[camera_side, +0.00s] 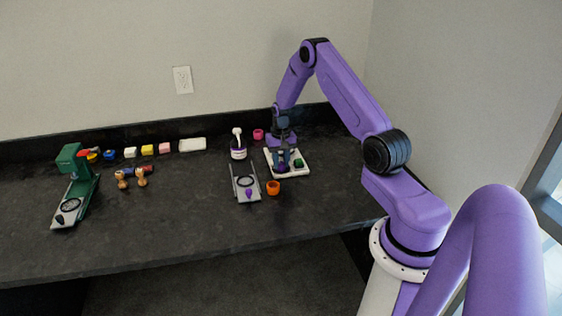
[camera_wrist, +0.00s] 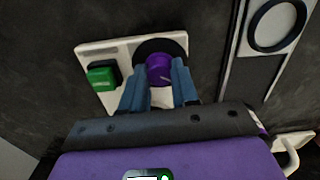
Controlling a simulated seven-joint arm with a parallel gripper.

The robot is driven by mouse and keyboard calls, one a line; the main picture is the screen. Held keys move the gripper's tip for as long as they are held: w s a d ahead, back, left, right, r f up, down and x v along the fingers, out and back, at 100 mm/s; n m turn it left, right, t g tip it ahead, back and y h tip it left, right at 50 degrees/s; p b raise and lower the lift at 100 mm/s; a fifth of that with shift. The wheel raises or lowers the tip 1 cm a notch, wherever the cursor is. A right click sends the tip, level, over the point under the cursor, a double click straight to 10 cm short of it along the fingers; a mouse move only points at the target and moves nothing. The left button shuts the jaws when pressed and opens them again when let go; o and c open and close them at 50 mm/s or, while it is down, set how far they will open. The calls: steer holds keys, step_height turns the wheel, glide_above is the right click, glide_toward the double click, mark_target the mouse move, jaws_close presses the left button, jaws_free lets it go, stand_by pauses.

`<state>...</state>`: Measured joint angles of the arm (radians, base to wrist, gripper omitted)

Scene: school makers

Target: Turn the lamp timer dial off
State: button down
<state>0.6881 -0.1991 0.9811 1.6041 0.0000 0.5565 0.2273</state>
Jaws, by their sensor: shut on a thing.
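The lamp timer dial is a purple knob (camera_wrist: 160,68) on a black disc, set on a white panel (camera_wrist: 90,49) that also carries a green button (camera_wrist: 101,77) on a black base. In the side view the white panel (camera_side: 300,172) lies on the counter at the right, below my arm. My gripper (camera_wrist: 160,80) points down at the panel, its two blue fingers on either side of the purple knob and shut on it. In the side view my gripper (camera_side: 283,163) hides most of the dial. A pale mark on the knob shows, but the dial's setting cannot be read.
A grey plate with a ring (camera_side: 244,181) lies just left of the panel. An orange cup (camera_side: 273,187), a pink cup (camera_side: 258,134) and a white-and-purple container (camera_side: 238,151) stand close by. A green press (camera_side: 78,185), stamps and coloured blocks are farther left. The front middle counter is clear.

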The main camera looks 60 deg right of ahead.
mark_target(281, 163)
steer(key=shift+n, duration=0.6)
steer(key=c, duration=0.8)
jaws_free()
steer(key=shift+c, duration=0.2)
steer(key=shift+r, duration=0.1)
step_height(281, 163, up, 17)
steer(key=shift+r, duration=0.15)
